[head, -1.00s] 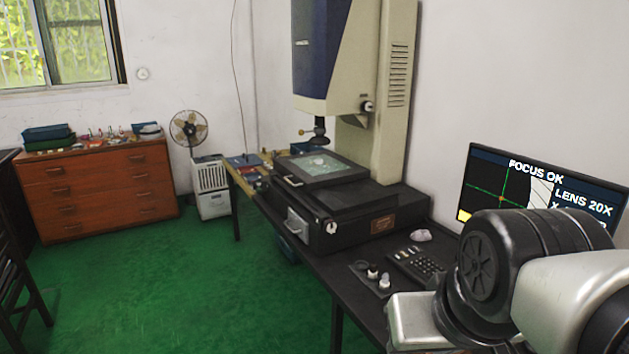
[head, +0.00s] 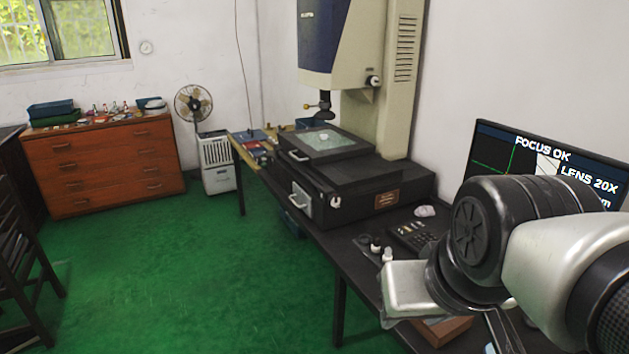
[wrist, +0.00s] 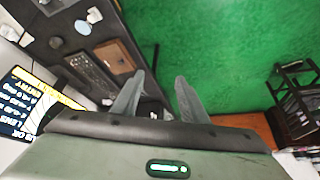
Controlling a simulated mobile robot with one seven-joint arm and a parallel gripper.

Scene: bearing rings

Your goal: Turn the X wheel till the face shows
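The measuring machine (head: 360,195) stands on the dark bench with its glass stage (head: 340,139) under the lens. A pale knob (head: 336,202) sits on the base's front corner. A small control panel on the bench carries dark and white knobs (head: 387,254); I cannot tell which control is the X wheel. The monitor (head: 497,150) reads "FOCUS OK" and "LENS 20X", with a pale hatched patch beside a green line; my arm hides its lower part. My gripper (wrist: 160,76) is open and empty in the wrist view, its fingers apart, over the bench edge and green floor.
A keypad (head: 413,236) and a pale crumpled item (head: 425,211) lie on the bench near the monitor. A brown box (head: 443,330) is partly under my arm. A fan (head: 193,104), red drawers (head: 100,165) and a dark chair (head: 25,240) stand left. The green floor (head: 190,270) is open.

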